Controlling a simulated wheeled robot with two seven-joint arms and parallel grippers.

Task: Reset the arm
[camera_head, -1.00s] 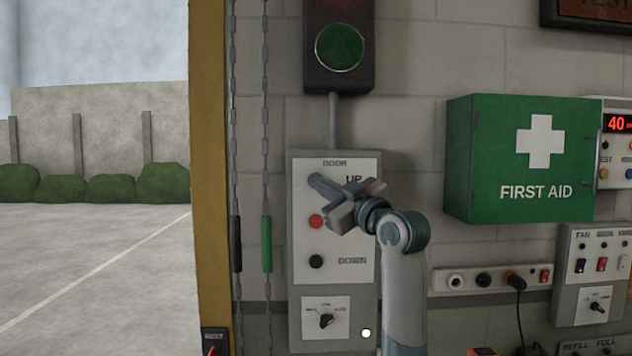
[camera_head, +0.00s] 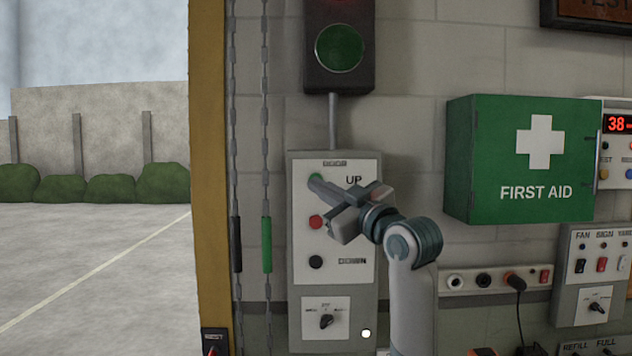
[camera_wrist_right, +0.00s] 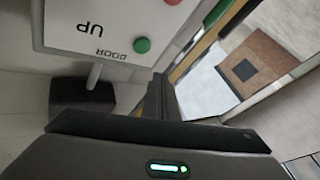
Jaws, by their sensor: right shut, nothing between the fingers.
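My right gripper (camera_head: 325,188) is in front of the door control panel (camera_head: 365,240) on the wall, with its shut, empty fingers beside the green UP button. The green button (camera_head: 316,177) shows just past the fingertips; I cannot tell whether they touch it. It also shows in the right wrist view (camera_wrist_right: 142,46), clear of the gripper body. A red button (camera_head: 316,222) and a black DOWN button (camera_head: 316,262) sit below. My right arm rises from the bottom to the panel. My left gripper is not in view.
A green first aid box (camera_head: 540,160) sticks out from the wall right of my arm. Two hanging chains (camera_head: 266,140) and a yellow door post (camera_head: 208,180) are left of the panel. A socket strip (camera_head: 495,281) lies lower right. The doorway at left is open.

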